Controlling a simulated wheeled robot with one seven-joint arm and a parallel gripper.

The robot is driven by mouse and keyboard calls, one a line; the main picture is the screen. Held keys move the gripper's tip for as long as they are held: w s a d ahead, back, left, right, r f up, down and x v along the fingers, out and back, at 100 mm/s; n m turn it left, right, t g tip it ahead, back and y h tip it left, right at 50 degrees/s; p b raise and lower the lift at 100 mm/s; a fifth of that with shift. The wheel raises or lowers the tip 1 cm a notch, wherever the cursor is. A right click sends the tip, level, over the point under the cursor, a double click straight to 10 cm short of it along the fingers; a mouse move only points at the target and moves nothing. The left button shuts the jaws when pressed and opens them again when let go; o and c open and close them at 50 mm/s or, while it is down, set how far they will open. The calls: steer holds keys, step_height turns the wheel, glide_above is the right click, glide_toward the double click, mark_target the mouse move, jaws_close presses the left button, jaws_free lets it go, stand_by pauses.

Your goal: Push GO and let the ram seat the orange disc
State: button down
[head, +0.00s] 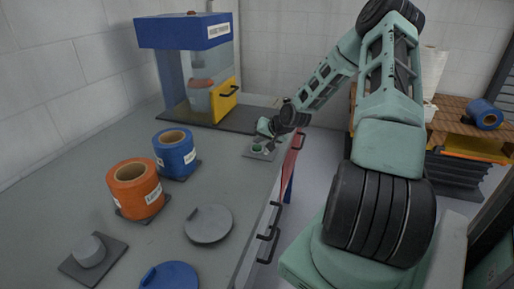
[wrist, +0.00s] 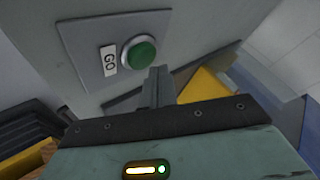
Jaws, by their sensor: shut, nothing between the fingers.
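The green GO button (wrist: 139,50) sits on a grey plate beside a white GO label (wrist: 108,60) in the wrist view. In the head view the button (head: 257,148) is at the bench's right edge. My gripper (wrist: 158,74) is shut and empty, its fingertips close beside the button; I cannot tell whether they touch it. In the head view my gripper (head: 265,130) is just above the button. The press (head: 184,33) has a blue top and clear walls. Inside, a reddish-orange patch, perhaps the disc (head: 200,83), tops a grey cylinder (head: 199,101). The ram is hard to make out.
A yellow panel (head: 226,99) with a black handle is on the press's front right. An orange roll (head: 136,190), a blue roll (head: 175,155), a grey lid (head: 208,224) and a blue disc (head: 170,276) are on the bench.

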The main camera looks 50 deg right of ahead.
mark_target(259, 148)
steer(key=shift+f, duration=0.15)
steer(key=shift+f, duration=0.3)
steer(key=shift+f, duration=0.5)
stand_by(0.7)
steer(key=shift+r, duration=0.1)
steer(key=shift+r+p, duration=0.65)
steer(key=shift+r, duration=0.25)
step_height(259, 148, up, 5)
steer(key=p, duration=0.4)
steer(key=shift+p, duration=0.35)
